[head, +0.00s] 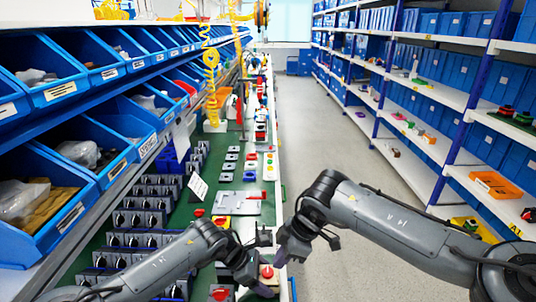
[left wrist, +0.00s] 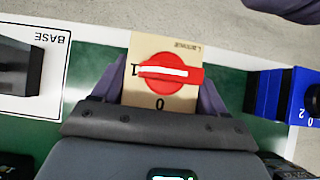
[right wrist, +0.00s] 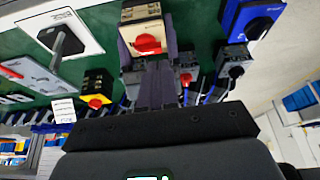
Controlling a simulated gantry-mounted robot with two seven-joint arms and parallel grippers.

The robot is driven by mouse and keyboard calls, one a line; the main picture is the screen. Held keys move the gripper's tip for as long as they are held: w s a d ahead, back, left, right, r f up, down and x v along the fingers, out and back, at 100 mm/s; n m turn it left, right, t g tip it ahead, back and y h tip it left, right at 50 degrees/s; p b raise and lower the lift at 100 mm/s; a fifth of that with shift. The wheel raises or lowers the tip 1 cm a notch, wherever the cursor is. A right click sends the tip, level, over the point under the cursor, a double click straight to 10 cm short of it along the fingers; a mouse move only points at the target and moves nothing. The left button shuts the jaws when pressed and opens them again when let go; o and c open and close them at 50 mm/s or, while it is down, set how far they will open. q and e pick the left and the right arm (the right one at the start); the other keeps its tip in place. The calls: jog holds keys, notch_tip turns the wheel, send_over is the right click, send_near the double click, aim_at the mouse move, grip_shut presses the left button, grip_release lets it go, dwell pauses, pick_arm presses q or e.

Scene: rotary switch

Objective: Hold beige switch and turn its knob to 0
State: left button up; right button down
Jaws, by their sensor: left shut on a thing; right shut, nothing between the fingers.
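The beige switch (left wrist: 178,52) has a red knob (left wrist: 172,73) with a white bar. The bar lies across the picture in the left wrist view, its left end at the 1; the 0 is below the knob. The switch also shows in the head view (head: 268,286) and the right wrist view (right wrist: 141,13). My left gripper (left wrist: 160,92) is shut on the switch, one finger on each side. My right gripper (right wrist: 155,66) is shut and empty, its fingertips close to the red knob. I cannot tell whether they touch it.
A blue switch (right wrist: 251,15) and a yellow switch with a red knob (right wrist: 97,88) are nearby. A white BASE plate (left wrist: 55,75) lies beside the switch. Blue bins (head: 40,205) line the left; rows of grey switches (head: 125,218) stand on the green bench. The aisle floor (head: 330,135) is clear.

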aim_at(268, 272)
jog(key=shift+y, duration=0.4)
jog(key=shift+w+d+f, duration=0.1)
jog(key=shift+d+f, duration=0.15)
jog(key=shift+f, duration=0.7)
jog(key=shift+w+d+f, duration=0.1)
jog(key=shift+d+f, duration=0.2)
jog(key=shift+f, duration=0.65)
jog(key=shift+d+f, duration=0.25)
jog(key=shift+f, duration=0.7)
jog(key=shift+w+a, duration=0.2)
jog(key=shift+a, duration=0.35)
jog(key=shift+w+d, duration=0.1)
jog(key=shift+w, duration=0.45)
jog(key=shift+w, duration=0.35)
jog(key=shift+w, duration=0.25)
